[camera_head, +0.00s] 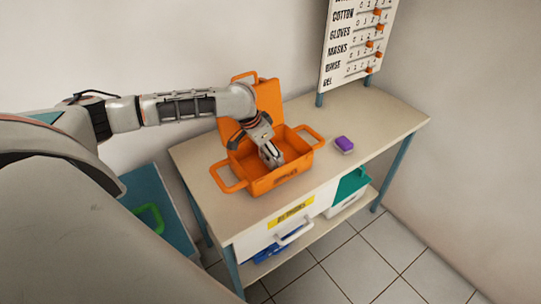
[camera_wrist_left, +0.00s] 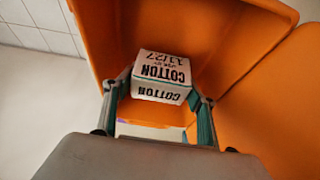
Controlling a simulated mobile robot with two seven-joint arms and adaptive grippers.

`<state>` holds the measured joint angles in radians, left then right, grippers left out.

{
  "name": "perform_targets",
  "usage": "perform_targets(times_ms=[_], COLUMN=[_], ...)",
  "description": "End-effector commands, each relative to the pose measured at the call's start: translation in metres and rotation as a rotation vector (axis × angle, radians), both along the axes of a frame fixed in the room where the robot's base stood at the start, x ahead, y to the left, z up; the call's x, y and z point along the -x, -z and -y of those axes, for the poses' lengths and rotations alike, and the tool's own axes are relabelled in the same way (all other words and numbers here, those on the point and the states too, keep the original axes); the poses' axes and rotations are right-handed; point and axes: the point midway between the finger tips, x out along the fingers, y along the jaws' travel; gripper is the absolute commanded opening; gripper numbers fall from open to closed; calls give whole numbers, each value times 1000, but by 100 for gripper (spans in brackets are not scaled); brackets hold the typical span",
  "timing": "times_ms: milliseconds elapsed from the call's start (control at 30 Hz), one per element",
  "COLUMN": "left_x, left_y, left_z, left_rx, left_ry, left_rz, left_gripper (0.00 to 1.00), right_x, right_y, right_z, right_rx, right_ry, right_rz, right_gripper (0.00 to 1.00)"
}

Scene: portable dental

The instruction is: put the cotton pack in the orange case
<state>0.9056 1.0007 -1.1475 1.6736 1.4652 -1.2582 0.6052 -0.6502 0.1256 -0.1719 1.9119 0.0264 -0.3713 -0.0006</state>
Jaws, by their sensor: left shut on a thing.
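The orange case (camera_head: 275,182) stands open on the table, its lid raised at the back and its handles out at the sides. My left gripper (camera_head: 272,157) reaches down into the case from above. In the left wrist view my left gripper (camera_wrist_left: 158,100) is shut on the cotton pack (camera_wrist_left: 162,76), a white box with dark "COTTON" lettering, held between the two fingers. The orange walls of the case surround the pack in that view. I cannot tell whether the pack touches the case floor. The pack is hidden in the head view. My right gripper is not in view.
A board with supply names (camera_head: 352,45) stands at the back right. Below are a white drawer (camera_head: 290,229) with a yellow label and a teal-lidded box (camera_head: 349,190). The table's right end is clear.

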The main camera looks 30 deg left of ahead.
Motion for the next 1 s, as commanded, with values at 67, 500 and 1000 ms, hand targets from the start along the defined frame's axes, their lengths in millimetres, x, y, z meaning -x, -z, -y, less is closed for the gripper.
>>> perform_targets(times_ms=[67,500,1000], left_x=[0,0,0], left_y=[11,20,16], left_z=[1,0,0], left_rx=[0,0,0], left_ry=[0,0,1], left_rz=[-1,1,2], left_gripper=[35,35,73], right_x=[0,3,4], right_y=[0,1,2], right_z=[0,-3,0], right_rx=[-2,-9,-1], right_ry=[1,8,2], right_rz=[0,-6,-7], right_gripper=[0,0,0])
